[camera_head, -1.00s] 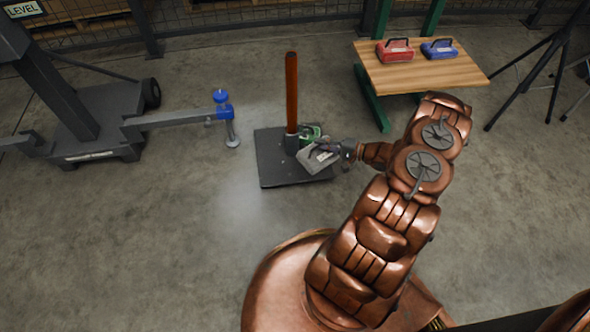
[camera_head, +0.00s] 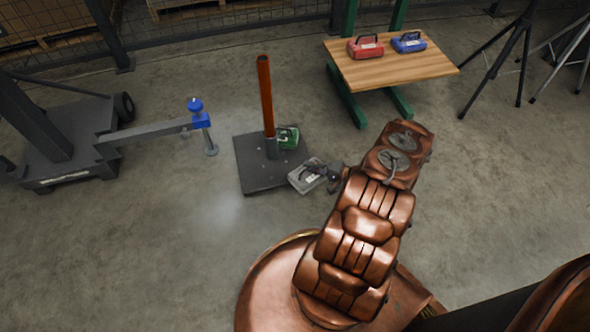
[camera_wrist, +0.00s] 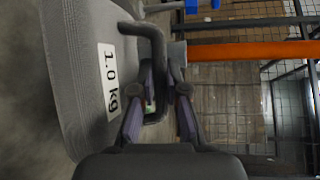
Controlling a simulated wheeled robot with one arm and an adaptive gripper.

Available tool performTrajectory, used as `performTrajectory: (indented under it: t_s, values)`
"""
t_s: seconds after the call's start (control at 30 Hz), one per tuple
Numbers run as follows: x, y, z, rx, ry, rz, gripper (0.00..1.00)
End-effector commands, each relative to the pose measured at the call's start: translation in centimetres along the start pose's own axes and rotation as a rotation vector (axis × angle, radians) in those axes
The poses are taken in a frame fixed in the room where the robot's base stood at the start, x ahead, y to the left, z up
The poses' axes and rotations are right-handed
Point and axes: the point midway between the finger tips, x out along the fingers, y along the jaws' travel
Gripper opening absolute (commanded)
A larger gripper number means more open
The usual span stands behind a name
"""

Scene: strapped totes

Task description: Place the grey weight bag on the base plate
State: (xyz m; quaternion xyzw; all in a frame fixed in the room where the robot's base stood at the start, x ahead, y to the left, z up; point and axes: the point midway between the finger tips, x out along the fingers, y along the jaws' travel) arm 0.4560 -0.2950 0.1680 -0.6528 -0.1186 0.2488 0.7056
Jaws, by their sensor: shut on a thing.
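The grey weight bag (camera_head: 306,176) is at the front right edge of the dark base plate (camera_head: 262,181) in the head view. I cannot tell whether it touches the plate. My gripper (camera_head: 331,174) is shut on the bag's dark handle. In the wrist view the grey bag (camera_wrist: 85,75) with a "1.0 kg" label fills the left, and my gripper's fingers (camera_wrist: 160,105) close around its handle.
A wooden table (camera_head: 390,68) at the back right holds a red bag (camera_head: 366,47) and a blue bag (camera_head: 409,42). A wheeled stand's arm with a blue clamp (camera_head: 200,116) reaches toward the plate from the left. Tripod legs (camera_head: 510,60) stand at the far right.

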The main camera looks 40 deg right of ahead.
Motion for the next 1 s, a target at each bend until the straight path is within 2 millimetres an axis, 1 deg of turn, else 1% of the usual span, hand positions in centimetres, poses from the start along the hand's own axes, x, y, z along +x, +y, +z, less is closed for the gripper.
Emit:
performTrajectory:
  t_s: [0.1,0.6,0.7,0.8,1.0]
  values:
    - [2.3,-0.1,-0.1,-0.002,-0.006,-0.003,0.00]
    - [11.2,-0.8,-1.0,-0.001,-0.003,-0.002,0.00]
    - [12.5,-1.0,-1.1,-0.002,-0.004,-0.003,0.00]
    - [13.3,-1.1,-1.3,-0.002,-0.001,-0.004,0.00]
    - [14.0,-1.2,-1.3,-0.001,-0.002,-0.004,0.00]
